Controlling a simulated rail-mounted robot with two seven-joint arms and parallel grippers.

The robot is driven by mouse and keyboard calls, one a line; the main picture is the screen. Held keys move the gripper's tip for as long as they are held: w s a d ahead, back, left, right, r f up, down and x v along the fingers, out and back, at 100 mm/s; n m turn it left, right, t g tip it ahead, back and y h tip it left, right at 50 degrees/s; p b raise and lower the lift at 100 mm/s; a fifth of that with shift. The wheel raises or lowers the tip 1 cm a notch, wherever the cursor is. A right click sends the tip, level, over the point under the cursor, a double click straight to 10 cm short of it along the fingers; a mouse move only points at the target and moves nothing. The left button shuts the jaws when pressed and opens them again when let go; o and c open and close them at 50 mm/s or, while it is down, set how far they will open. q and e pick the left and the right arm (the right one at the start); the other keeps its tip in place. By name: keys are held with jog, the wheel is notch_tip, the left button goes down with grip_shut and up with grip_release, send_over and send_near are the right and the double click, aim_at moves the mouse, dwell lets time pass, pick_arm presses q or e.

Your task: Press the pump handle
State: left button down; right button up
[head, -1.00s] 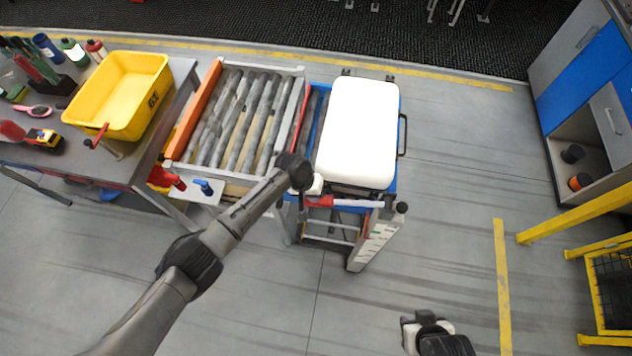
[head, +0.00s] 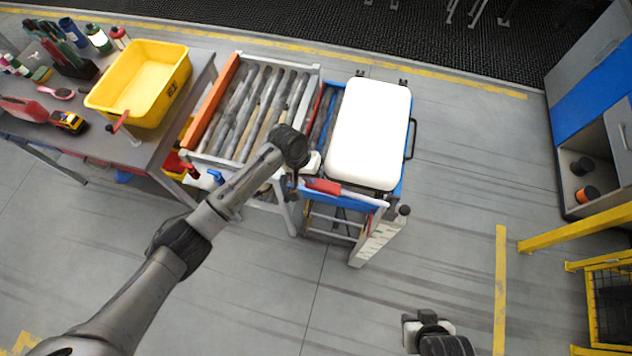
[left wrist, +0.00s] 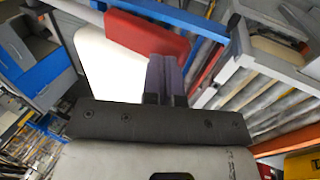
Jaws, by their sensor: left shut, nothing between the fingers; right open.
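The pump handle is a bar with a red grip (head: 323,186) at the near side of the blue cart (head: 375,203); it slants down to the right in the head view. The grip is large in the left wrist view (left wrist: 147,35), just beyond the fingers. My left gripper (head: 294,184) is shut and empty, at the left end of the red grip. Its fingers (left wrist: 165,66) overlap the grip in the wrist view; I cannot tell whether they touch it. My right gripper (head: 428,320) is open and empty, low over the floor, away from the cart.
A white case (head: 368,130) lies on the cart. A roller conveyor (head: 250,110) stands left of it. Further left, a table (head: 85,145) holds a yellow bin (head: 140,85) and several tools. Yellow railings (head: 585,222) stand at right. The floor in front is clear.

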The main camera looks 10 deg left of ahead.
pick_arm(q)
jog(key=shift+v, duration=1.3)
jog(key=shift+r, duration=0.1)
pick_arm(e)
jog(key=shift+a+f, duration=0.1)
pick_arm(q)
jog(key=shift+d, duration=0.1)
jog(key=shift+w, duration=0.1)
